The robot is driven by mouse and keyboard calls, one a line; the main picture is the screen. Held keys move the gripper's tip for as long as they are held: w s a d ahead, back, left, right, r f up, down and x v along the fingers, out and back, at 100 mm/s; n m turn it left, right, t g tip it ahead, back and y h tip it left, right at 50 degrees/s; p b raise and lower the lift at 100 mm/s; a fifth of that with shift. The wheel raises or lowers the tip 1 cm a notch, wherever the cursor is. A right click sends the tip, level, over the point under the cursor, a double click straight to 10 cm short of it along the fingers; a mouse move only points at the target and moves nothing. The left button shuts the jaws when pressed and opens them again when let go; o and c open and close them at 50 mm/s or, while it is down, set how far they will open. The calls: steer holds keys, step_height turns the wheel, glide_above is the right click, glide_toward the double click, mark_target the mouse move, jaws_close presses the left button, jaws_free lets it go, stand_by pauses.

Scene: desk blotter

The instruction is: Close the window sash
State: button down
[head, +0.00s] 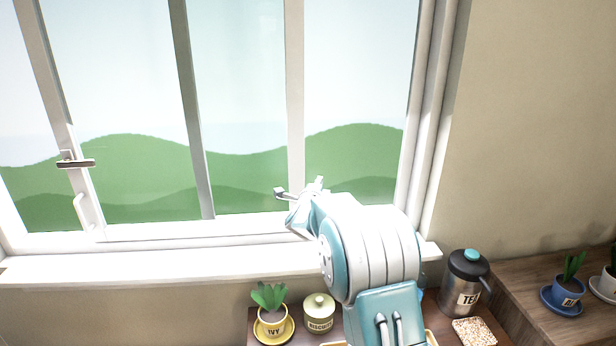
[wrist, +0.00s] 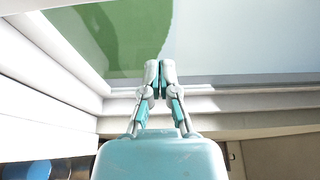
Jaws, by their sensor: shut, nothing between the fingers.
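The window sash (head: 54,90) has a white stile on the left of the head view. It carries a pale upright handle (head: 82,211) and a dark-topped latch (head: 75,163). More uprights, one grey (head: 190,110) and one white (head: 294,100), stand to the right; I cannot tell for sure which belong to the sash. My gripper (head: 299,189) is in front of the lower right part of the window, well right of the handle and apart from it. In the wrist view my gripper (wrist: 160,72) has its fingertips together with nothing between them.
A white sill (head: 160,265) runs below the window. Below it stand an ivy pot (head: 273,310), a biscuit jar (head: 319,313), a tea canister (head: 467,282) and a speckled block (head: 474,332). More potted plants (head: 566,288) are on the wooden surface at right.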

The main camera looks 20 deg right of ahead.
steer(key=w, duration=0.1)
steer(key=w+a, duration=0.1)
steer(key=w, duration=0.3)
steer(key=shift+w+a, duration=0.15)
steer(key=shift+a, duration=0.1)
stand_by(0.4)
